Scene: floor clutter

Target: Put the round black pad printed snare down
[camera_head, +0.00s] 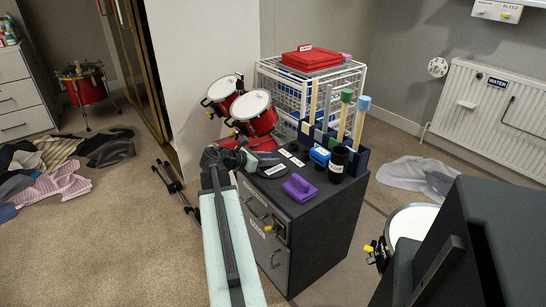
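The round black pad (265,164) with a small white label shows at the left part of the dark cabinet's top. The label's print is too small to read surely. My gripper (246,158) reaches in from the left, and its dark fingers meet or overlap the pad's left side in the picture. I cannot tell whether the fingers are closed on the pad, or whether the pad rests on the cabinet top (322,190) or is held just above it. The arm hides part of the cabinet's left side.
On the cabinet top are a purple block (299,188), a blue box (320,156), a black cup (338,162) and a dark blue rack (356,163) with upright tubes. Red drums (256,112) and a white wire basket (352,82) stand behind. Clothes (55,182) lie on the left floor.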

